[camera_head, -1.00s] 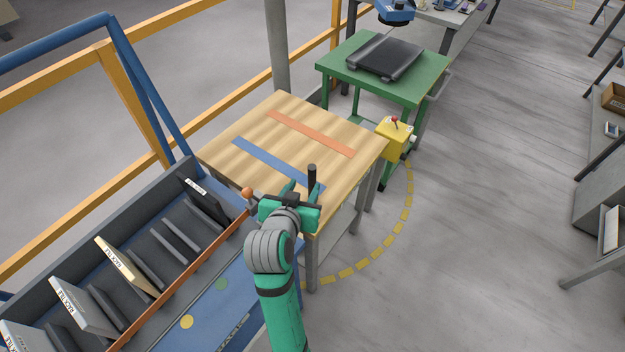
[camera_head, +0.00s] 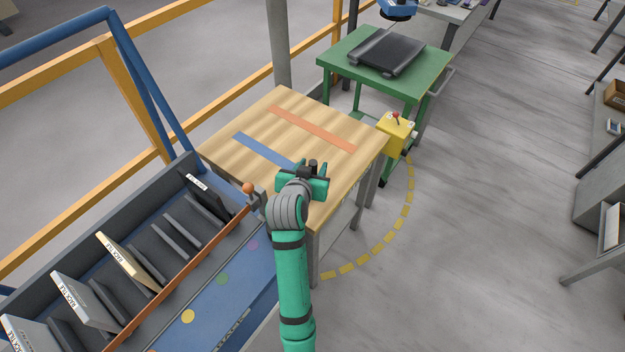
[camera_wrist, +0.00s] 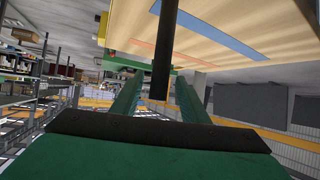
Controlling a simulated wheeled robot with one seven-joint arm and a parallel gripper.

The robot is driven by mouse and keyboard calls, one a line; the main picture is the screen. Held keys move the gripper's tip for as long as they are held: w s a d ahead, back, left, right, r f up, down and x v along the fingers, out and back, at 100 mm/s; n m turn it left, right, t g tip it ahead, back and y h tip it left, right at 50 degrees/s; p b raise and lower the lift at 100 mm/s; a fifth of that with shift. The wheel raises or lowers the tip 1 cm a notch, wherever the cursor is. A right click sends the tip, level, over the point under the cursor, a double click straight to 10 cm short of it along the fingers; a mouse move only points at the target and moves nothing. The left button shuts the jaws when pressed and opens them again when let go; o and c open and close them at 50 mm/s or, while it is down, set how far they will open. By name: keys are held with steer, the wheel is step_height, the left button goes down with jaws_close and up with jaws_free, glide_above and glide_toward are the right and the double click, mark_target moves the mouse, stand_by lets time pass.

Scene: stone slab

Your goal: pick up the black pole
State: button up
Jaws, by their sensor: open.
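The black pole (camera_wrist: 163,50) is a plain dark cylinder standing at the near corner of the wooden table (camera_head: 340,150). In the wrist view it runs down from the tabletop, which shows at the top of that picture, and its free end appears between my two green fingers. In the head view only the pole's top (camera_head: 313,167) shows past my gripper (camera_head: 304,176); the rest is hidden. My gripper is open, with a finger on each side of the pole in the wrist view (camera_wrist: 158,98). I cannot tell how deep the pole sits between them.
Orange (camera_head: 312,128) and blue (camera_head: 262,150) strips lie flat on the table. A blue-grey rack (camera_head: 60,255) with upright plates and an orange-knobbed lever (camera_head: 249,188) stands at left. A yellow box (camera_head: 394,134) and a green cart (camera_head: 340,58) are beyond. Floor at right is open.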

steer(key=shift+w+d+f, duration=0.1)
steer(key=shift+w, duration=0.05)
jaws_close()
